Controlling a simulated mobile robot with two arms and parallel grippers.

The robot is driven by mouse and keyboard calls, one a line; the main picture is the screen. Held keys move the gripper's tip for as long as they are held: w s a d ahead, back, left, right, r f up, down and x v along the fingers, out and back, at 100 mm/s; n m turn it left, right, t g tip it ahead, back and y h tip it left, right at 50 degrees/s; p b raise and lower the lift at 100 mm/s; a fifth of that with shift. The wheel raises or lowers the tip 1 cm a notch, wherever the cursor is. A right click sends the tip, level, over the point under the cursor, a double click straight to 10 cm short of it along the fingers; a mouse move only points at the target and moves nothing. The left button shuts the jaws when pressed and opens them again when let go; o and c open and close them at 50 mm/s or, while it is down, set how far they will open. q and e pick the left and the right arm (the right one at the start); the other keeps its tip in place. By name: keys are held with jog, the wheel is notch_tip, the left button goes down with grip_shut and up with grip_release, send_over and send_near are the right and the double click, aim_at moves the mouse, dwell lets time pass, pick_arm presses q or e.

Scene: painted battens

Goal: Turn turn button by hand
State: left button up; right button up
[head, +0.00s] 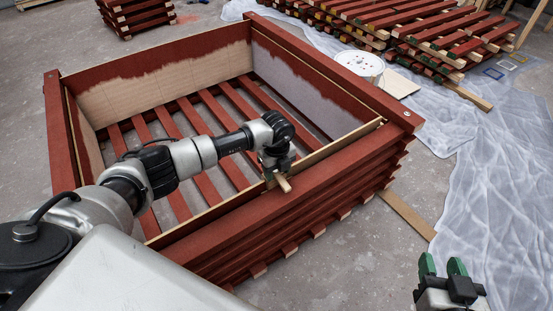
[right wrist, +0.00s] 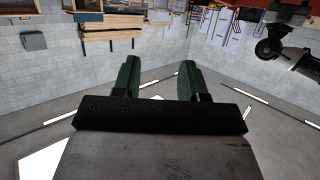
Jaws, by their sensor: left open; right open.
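A small light-wood turn button (head: 284,184) sits on the front rim of a large red-painted slatted crate (head: 345,158). My left gripper (head: 277,168) points down right over the turn button, and its arm reaches across the crate from the left. The left gripper is open. Its dark body hides part of the turn button, and I cannot tell whether its fingers touch it. My right gripper (head: 443,267), with green fingers, is open and empty at the lower right, apart from the crate. The green fingers also show spread in the right wrist view (right wrist: 157,80).
Stacks of red-painted battens (head: 440,35) stand at the back right, with another stack (head: 135,14) at the back left. Clear plastic sheeting (head: 500,180) covers the floor at right. A loose batten (head: 408,214) lies beside the crate.

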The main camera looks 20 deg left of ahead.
aim_at(276, 173)
pick_arm(q)
notch_tip(276, 173, up, 11)
jog(key=p, duration=0.3)
jog(key=shift+f, duration=0.2)
pick_arm(e)
jog(key=s+d+f+g+h, duration=0.2)
jog(key=s+d+f+g, duration=0.1)
jog(key=s+f+g, duration=0.3)
jog(key=shift+s+d+f+g, duration=0.3)
jog(key=shift+s+g, duration=0.9)
jog(key=shift+s, duration=0.05)
